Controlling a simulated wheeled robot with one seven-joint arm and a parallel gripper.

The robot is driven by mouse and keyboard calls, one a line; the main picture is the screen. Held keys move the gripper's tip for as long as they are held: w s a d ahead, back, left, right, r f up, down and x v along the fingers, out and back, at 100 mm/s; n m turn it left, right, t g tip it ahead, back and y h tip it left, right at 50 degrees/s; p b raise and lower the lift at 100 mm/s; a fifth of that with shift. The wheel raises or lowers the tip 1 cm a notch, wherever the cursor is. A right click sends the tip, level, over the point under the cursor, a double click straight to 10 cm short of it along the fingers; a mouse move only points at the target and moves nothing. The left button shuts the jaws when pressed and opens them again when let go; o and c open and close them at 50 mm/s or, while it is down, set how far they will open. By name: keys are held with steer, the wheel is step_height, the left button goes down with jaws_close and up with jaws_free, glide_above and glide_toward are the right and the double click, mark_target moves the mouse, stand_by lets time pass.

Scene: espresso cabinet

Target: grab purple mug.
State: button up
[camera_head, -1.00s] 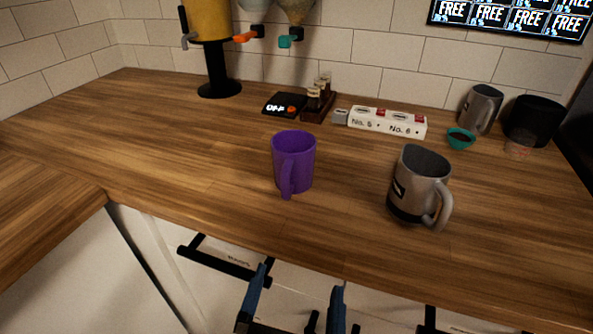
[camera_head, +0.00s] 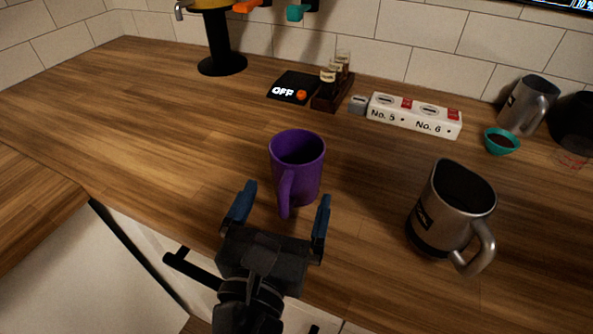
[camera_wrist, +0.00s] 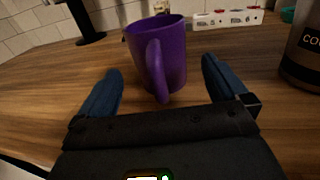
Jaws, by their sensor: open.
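The purple mug (camera_head: 304,160) stands upright on the wooden counter, with its handle toward my gripper. My gripper (camera_head: 281,203) is open just in front of the mug, with its two blue fingers spread to either side of the handle. In the wrist view the mug (camera_wrist: 174,55) is ahead, a little beyond and between the fingertips (camera_wrist: 160,68). Nothing is held between the fingers. The mug is fully visible in the head view except where its lower front lies close to my gripper.
A grey metal mug (camera_head: 450,210) stands to the right on the counter (camera_head: 130,120). Behind are a scale (camera_head: 292,88), a wooden vial holder (camera_head: 333,92), a white No. 5 and No. 6 block (camera_head: 414,115), a teal bowl (camera_head: 501,142) and a metal pitcher (camera_head: 527,104). The counter's left is clear.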

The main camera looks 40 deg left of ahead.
mark_target(291, 183)
steer(key=shift+x, duration=2.4)
steer(key=shift+s+r, duration=0.1)
steer(key=shift+c, duration=0.5)
steer(key=c, duration=1)
